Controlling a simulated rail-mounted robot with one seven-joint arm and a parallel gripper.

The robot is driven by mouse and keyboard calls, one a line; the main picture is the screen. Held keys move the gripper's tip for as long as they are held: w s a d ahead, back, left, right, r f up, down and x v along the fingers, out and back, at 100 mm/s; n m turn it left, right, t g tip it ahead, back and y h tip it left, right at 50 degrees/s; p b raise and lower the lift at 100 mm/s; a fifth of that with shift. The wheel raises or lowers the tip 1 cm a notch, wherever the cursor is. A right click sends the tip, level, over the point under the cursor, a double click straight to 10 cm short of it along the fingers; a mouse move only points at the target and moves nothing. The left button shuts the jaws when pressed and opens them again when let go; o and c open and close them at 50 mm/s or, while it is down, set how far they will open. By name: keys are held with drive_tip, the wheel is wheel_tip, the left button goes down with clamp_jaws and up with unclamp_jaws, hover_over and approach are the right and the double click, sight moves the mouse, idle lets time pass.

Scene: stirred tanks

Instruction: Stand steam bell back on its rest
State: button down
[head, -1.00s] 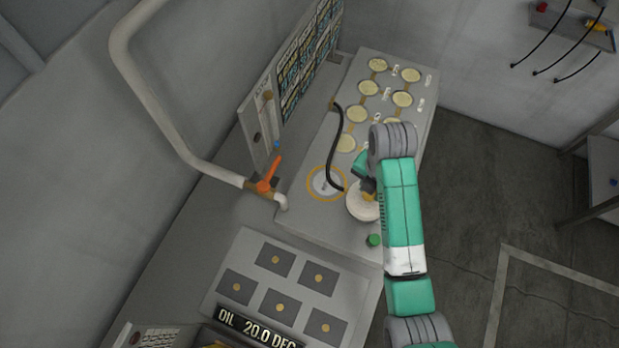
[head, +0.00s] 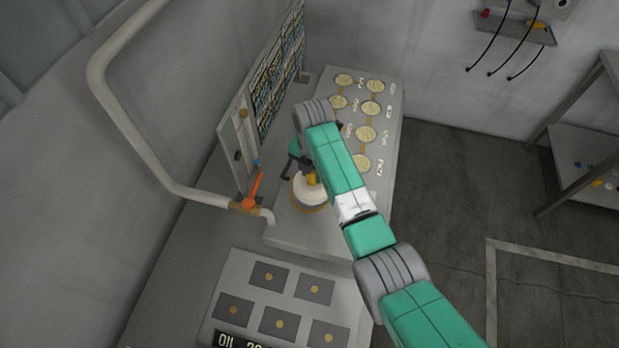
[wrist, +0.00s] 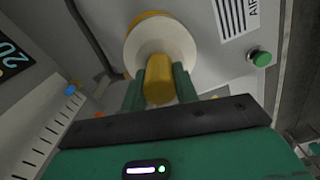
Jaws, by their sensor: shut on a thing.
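The steam bell (head: 308,193) is a cream-white dome with a yellow handle. My gripper (head: 303,172) is shut on the handle, with the bell hanging below it. In the wrist view the green fingers (wrist: 159,82) close on both sides of the yellow handle, and the white bell (wrist: 178,42) lies just beyond. A yellow ring, the rest (head: 298,208), shows from under the bell's edge, and part of it shows past the bell in the wrist view (wrist: 150,15). The bell covers most of the rest. I cannot tell whether the two touch.
An orange-handled valve (head: 254,190) and pipe spout (head: 268,216) stand just left of the bell. Several pale round discs (head: 371,108) line the bench behind. A green button (wrist: 262,58) sits right of the bell in the wrist view. A black hose (wrist: 88,42) runs nearby.

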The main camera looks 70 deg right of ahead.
sight(310, 179)
drive_tip(key=shift+w+d, duration=0.1)
drive_tip(key=shift+w, duration=0.35)
drive_tip(key=shift+f, duration=1.8)
drive_tip(key=shift+f, duration=0.1)
drive_tip(key=shift+f+b, duration=0.15)
drive_tip(key=shift+b, duration=0.15)
drive_tip(key=c, duration=1.1)
unclamp_jaws()
wheel_tip(310, 179, up, 12)
drive_tip(key=shift+r+p, duration=0.25)
drive_tip(key=shift+p, duration=0.2)
